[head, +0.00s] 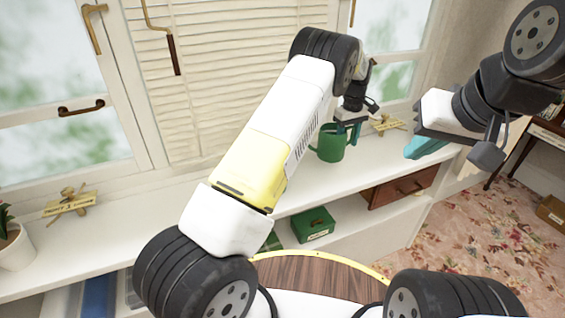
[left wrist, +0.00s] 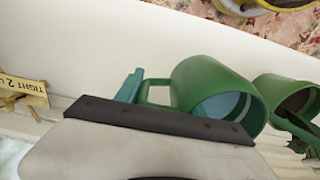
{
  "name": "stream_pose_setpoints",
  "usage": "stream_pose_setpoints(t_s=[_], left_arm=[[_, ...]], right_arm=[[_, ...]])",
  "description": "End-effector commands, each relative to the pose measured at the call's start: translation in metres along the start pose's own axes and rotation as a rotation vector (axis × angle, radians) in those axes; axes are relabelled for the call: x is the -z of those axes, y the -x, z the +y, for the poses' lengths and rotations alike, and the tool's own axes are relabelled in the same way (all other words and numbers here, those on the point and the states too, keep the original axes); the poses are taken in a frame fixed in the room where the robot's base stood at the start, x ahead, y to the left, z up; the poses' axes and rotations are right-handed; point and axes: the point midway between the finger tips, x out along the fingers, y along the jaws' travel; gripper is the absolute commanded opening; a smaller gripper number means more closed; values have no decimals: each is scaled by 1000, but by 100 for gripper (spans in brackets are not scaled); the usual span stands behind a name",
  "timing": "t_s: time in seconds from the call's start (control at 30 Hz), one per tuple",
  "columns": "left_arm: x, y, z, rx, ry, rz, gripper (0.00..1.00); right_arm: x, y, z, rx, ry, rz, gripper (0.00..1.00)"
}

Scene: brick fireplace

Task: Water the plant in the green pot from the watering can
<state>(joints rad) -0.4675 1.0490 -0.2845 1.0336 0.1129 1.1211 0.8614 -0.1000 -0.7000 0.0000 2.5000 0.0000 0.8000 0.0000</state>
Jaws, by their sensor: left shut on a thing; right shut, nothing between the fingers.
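The green watering can (head: 332,144) is near the window sill. My left gripper (head: 349,122) is shut on its handle, on the can's right side in the head view. The left wrist view shows the can (left wrist: 202,84) from above, with blue water inside and a teal finger of the left gripper (left wrist: 131,88) at the handle. The green pot (left wrist: 262,88), with dark soil and a leaf, stands beside the can in that view; in the head view I cannot make it out. I cannot tell if the can touches the sill. My right gripper (head: 428,146) is shut and empty at the right.
A white sill (head: 130,222) runs under the windows. A potted plant (head: 15,248) stands at its left end. Small signs stand at left (head: 72,200) and behind the can (head: 386,124). A green box (head: 313,225) and a brown drawer (head: 398,187) are below.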

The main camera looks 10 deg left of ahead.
Motion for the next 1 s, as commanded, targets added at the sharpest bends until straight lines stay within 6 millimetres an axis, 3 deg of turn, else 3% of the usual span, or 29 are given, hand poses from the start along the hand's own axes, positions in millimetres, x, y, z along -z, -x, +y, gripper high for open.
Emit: stream_pose_setpoints(t_s=[0.27, 0.63, 1.0], left_arm=[[0, 5, 0, -3, -1, 2, 0], [0, 30, 1, -3, -1, 2, 0], [0, 31, 0, -2, -1, 1, 0]], right_arm=[[0, 0, 0, 0, 0, 0, 0], [0, 0, 0, 0, 0, 0, 0], [0, 0, 0, 0, 0, 0, 0]])
